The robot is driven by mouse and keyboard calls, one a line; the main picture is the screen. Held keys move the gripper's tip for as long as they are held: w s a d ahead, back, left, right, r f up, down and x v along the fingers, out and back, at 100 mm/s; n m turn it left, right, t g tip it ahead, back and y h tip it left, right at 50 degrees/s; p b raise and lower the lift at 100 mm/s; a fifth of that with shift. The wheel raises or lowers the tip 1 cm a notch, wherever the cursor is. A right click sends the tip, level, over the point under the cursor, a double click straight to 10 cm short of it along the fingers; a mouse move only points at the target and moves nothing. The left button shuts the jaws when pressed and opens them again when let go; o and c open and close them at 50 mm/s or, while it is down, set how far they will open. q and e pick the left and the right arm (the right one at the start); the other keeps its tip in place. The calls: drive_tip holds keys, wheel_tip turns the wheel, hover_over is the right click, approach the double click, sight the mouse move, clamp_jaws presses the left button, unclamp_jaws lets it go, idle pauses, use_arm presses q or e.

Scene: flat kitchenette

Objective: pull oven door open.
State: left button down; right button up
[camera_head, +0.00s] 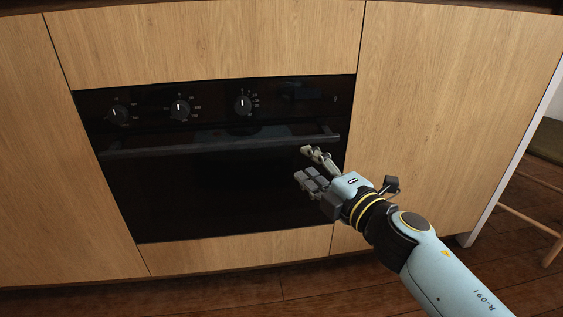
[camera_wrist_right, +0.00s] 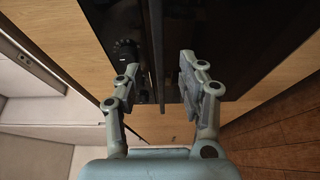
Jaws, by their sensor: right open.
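The black oven (camera_head: 215,155) is built into wood cabinetry, and its door (camera_head: 190,195) looks shut. A long bar handle (camera_head: 220,145) runs across the top of the door, below the knobs. My right gripper (camera_head: 308,164) is in front of the handle's right end, with its fingers pointing at the oven. In the right wrist view my right gripper (camera_wrist_right: 158,80) is open, and the handle (camera_wrist_right: 157,50) runs between the two fingers, with no clear contact. The oven's dark front (camera_wrist_right: 215,30) lies beyond. My left gripper is not in view.
Three control knobs sit on the panel above the handle, the rightmost knob (camera_head: 243,105) nearest my gripper. Wood cabinet panels (camera_head: 430,110) flank the oven. Wooden floor (camera_head: 300,285) lies below, and a wooden stool or chair (camera_head: 540,210) stands at far right.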

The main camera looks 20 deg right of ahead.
sight(284, 144)
drive_tip(key=b+x, duration=0.1)
drive_tip(key=x, duration=0.8)
drive_tip(key=shift+w, duration=0.35)
drive_tip(key=shift+w+a, duration=0.15)
drive_tip(key=shift+w, duration=0.45)
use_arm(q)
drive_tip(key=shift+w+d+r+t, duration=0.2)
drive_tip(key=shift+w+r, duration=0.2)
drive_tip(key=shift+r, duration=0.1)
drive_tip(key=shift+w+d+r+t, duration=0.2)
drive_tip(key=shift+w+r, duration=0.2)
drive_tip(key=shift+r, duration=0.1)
use_arm(e)
clamp_jaws()
